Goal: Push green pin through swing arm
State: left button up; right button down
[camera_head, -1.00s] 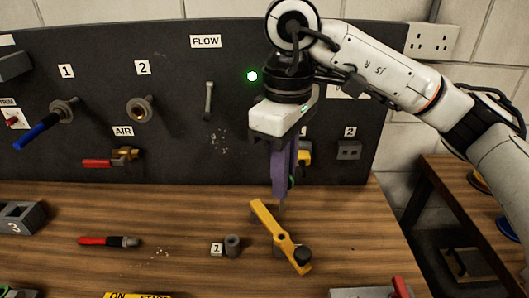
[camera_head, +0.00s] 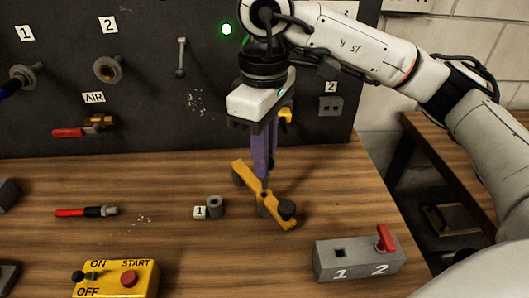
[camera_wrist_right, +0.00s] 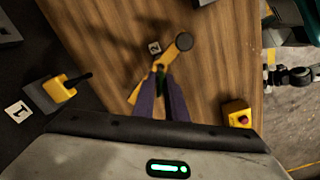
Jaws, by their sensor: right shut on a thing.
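The yellow swing arm (camera_head: 273,206) lies on the wooden table with a black knob at its near right end. It also shows in the wrist view (camera_wrist_right: 172,55). My right gripper (camera_head: 265,178) points down over the middle of the swing arm, its purple fingers shut on the green pin (camera_wrist_right: 160,70). In the wrist view a little green shows at the tips of the right fingers (camera_wrist_right: 160,86). The fingers hide most of the pin. I cannot tell whether its lower end is inside the swing arm. My left gripper is not in view.
A grey block (camera_head: 360,258) marked 1 and 2 with a red handle stands right. A yellow ON/START box (camera_head: 118,280) is at front left. A small grey cylinder (camera_head: 215,207) and a red-black tool (camera_head: 87,212) lie left. The dark panel (camera_head: 215,75) rises behind.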

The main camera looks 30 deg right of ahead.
aim_at(265, 189)
dwell(1.3)
jog(key=shift+f+b, duration=2.6)
jog(key=shift+b, duration=0.3)
dwell(1.0)
jog(key=shift+f, duration=0.2)
jog(key=c, duration=1.7)
grip_release()
jog(key=shift+o, duration=0.4)
jog(key=shift+o, duration=1.2)
jog(key=shift+r, duration=0.1)
